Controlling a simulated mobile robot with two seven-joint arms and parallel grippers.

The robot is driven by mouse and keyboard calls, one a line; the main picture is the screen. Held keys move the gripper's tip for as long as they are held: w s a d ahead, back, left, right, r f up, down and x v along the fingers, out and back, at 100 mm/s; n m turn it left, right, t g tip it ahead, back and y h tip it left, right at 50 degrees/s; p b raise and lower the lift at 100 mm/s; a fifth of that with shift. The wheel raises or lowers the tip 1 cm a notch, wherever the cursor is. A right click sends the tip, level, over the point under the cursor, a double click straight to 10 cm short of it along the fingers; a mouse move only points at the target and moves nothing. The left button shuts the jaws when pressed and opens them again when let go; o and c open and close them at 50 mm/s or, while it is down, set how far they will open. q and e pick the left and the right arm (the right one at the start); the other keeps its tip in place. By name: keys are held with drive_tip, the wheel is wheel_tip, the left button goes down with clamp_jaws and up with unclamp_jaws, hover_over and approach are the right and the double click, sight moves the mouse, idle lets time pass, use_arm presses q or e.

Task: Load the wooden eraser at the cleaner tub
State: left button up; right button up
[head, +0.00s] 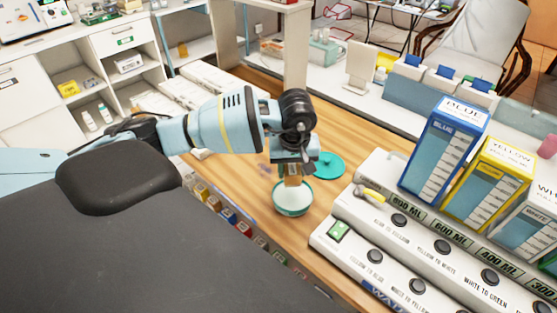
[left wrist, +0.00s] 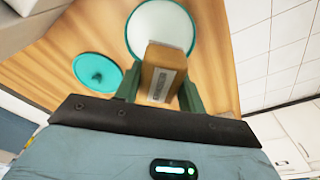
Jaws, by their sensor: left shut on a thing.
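My left gripper (head: 292,170) is shut on the wooden eraser (head: 292,181) and holds it upright over the tub. In the left wrist view the eraser (left wrist: 163,72) is a brown wooden block with a grey label, between the two green fingers of the gripper (left wrist: 160,92). The cleaner tub (head: 293,203) is a round teal tub with a white inside, right below the eraser. The tub (left wrist: 160,25) also shows beyond the eraser in the left wrist view. I cannot tell whether the eraser touches the tub. My right gripper is not in view.
A teal lid (head: 327,164) lies on the wooden counter (head: 348,148) behind the tub. A white button panel (head: 420,240) stands to the right, with a blue box (head: 440,150) and a yellow box (head: 490,185) on it. Small colored boxes (head: 228,214) line the shelf below the counter's front.

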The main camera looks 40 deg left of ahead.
sight(292, 196)
use_arm(q)
drive_tip(key=shift+s+d+r+m, duration=0.1)
drive_tip(key=shift+d+r+m, duration=0.25)
drive_tip(key=shift+d, duration=0.1)
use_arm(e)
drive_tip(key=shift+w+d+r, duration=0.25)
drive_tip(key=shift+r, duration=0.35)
use_arm(q)
drive_tip(key=shift+a+f, duration=0.1)
drive_tip(key=shift+f, duration=0.2)
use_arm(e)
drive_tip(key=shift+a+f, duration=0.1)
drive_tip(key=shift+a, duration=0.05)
